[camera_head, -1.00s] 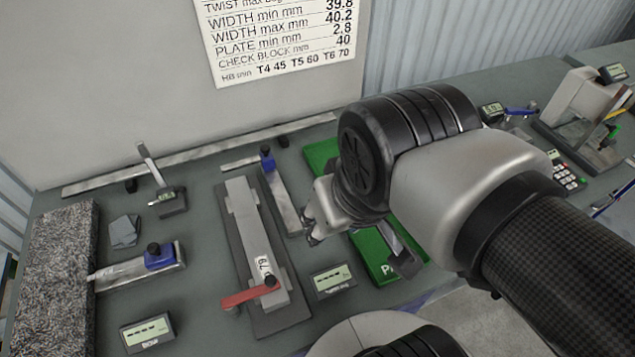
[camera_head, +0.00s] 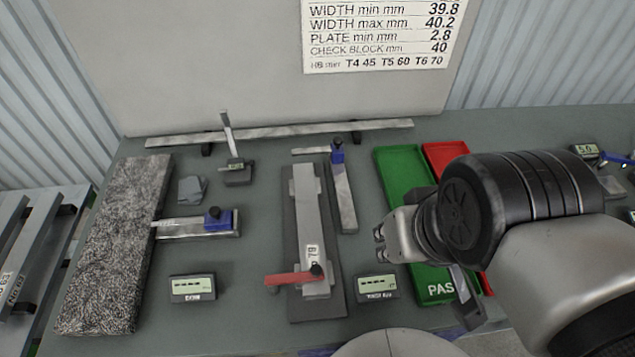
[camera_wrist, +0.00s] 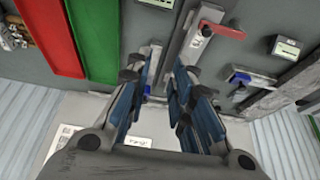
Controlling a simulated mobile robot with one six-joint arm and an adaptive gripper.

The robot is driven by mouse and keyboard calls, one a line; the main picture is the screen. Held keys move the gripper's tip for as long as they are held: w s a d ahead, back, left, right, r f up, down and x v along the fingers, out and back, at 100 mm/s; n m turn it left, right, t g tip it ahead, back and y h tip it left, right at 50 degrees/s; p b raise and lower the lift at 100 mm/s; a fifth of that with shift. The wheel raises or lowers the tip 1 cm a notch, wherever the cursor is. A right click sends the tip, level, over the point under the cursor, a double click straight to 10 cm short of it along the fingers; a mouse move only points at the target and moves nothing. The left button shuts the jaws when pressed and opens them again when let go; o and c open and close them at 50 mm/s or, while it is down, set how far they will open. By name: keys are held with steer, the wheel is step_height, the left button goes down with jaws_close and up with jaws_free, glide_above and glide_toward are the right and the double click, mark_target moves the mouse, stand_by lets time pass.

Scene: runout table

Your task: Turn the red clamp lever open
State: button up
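The red clamp lever (camera_head: 290,279) lies across the near end of a grey clamped bar (camera_head: 310,225). Its arm points left from a dark pivot knob (camera_head: 317,270). My gripper (camera_head: 380,244) is above the table, to the right of the lever and apart from it. In the wrist view the lever (camera_wrist: 224,30) shows at the top, right of the fingers. My gripper's fingers (camera_wrist: 160,75) stand apart there, with nothing held between them.
A green tray (camera_head: 403,165) and a red tray (camera_head: 447,155) lie right of the bar, partly hidden by my arm. Gauge displays (camera_head: 193,288) (camera_head: 377,288) flank the lever. A blue-headed square (camera_head: 343,190) lies beside the bar. A granite slab (camera_head: 115,240) is at left.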

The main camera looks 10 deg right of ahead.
steer(key=shift+w+a+r, duration=0.15)
steer(key=shift+w+r, duration=0.1)
steer(key=shift+w, duration=0.05)
steer(key=shift+c, duration=0.6)
steer(key=w, duration=0.1)
steer(key=w+a+g+p, duration=0.1)
steer(key=w, duration=0.1)
steer(key=w+g+p, duration=0.1)
steer(key=shift+w+a+r+m, duration=0.2)
steer(key=shift+w+r+m, duration=0.1)
steer(key=shift+r, duration=0.1)
jaws_close()
steer(key=w+a+f+m+g+p, duration=0.2)
steer(key=w+a+f+g+p, duration=0.4)
steer(key=w+f, duration=0.65)
steer(key=shift+t+y, duration=0.3)
steer(key=b+x, duration=0.1)
steer(key=x, duration=0.5)
steer(key=b+x, duration=0.1)
steer(key=x, duration=0.3)
steer(key=shift+s+a+r+b, duration=0.1)
steer(key=shift+a+b, duration=0.2)
steer(key=shift+a, duration=0.05)
steer(key=shift+s+a+r, duration=0.1)
steer(key=shift+s+a, duration=0.1)
steer(key=shift+s, duration=0.7)
steer(key=shift+s+a+r, duration=0.1)
steer(key=shift+s+a, duration=0.1)
steer(key=shift+s, duration=0.75)
